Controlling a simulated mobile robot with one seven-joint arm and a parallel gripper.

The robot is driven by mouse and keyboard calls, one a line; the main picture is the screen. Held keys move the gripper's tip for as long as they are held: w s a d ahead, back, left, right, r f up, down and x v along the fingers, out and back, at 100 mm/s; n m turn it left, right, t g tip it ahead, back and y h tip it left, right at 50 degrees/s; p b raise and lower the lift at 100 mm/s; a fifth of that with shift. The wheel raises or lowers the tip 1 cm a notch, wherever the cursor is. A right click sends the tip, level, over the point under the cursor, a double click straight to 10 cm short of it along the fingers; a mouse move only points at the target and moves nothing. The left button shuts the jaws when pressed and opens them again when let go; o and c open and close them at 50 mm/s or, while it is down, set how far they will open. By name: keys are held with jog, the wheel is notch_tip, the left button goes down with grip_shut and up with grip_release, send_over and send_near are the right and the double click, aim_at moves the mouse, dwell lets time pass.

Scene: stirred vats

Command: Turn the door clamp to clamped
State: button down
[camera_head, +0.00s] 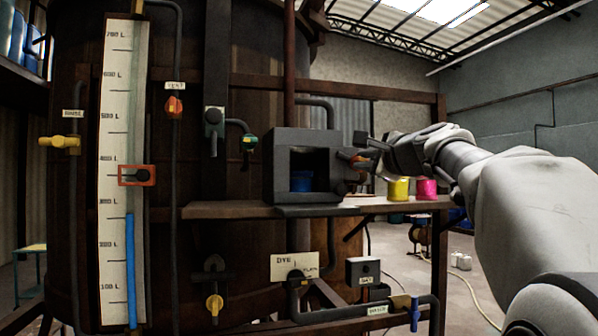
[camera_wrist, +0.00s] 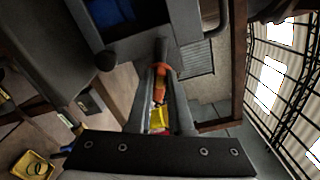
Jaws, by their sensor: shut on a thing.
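The dark grey box (camera_head: 293,140) stands on a wooden shelf, with a square opening at its front and something blue (camera_head: 303,181) inside. The door clamp, a dark lever with an orange-red handle (camera_head: 345,156), is at the box's right side. In the wrist view the clamp handle (camera_wrist: 160,82) runs between my fingers. My gripper (camera_head: 362,152) reaches in from the right and is shut on the handle; it also shows in the wrist view (camera_wrist: 160,76). The fingers hide part of the handle in the head view.
A yellow pot (camera_head: 398,189) and a magenta pot (camera_head: 426,188) stand on the shelf (camera_head: 235,210) under my arm. Pipes, valves and a level gauge (camera_head: 121,170) line the vat at left. Open floor lies at right.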

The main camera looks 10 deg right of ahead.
jog(key=shift+f+n+b, duration=0.2)
jog(key=shift+n+b, duration=1.2)
jog(key=shift+n, duration=0.9)
jog(key=c, duration=0.8)
grip_release()
jog(key=shift+s, duration=0.1)
